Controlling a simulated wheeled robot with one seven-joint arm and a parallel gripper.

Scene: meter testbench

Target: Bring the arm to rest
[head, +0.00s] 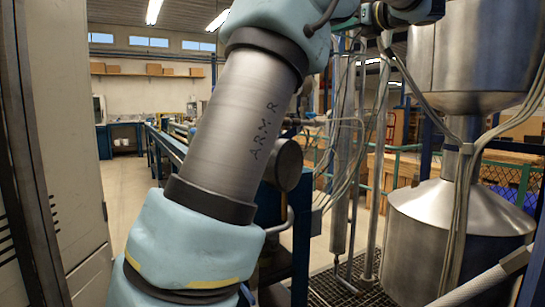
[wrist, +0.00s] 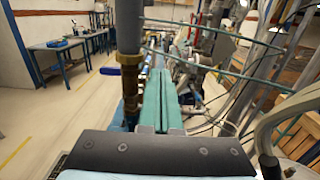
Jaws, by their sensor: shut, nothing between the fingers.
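My gripper (wrist: 160,76) shows in the wrist view as two long teal fingers side by side. They are shut against each other with nothing held between them. A dark plate with screws lies across the bottom of that view, at the base of the fingers. In the head view my arm, with a grey tube and pale blue joint covers, fills the middle from bottom to top. My gripper cannot be made out there.
A dark vertical pipe with a brass fitting (wrist: 130,95) stands close left of my fingers. Steel tanks (head: 455,225) with cables stand at right in the head view. A grey cabinet (head: 75,140) stands close at left. Open floor (head: 130,185) lies beyond it.

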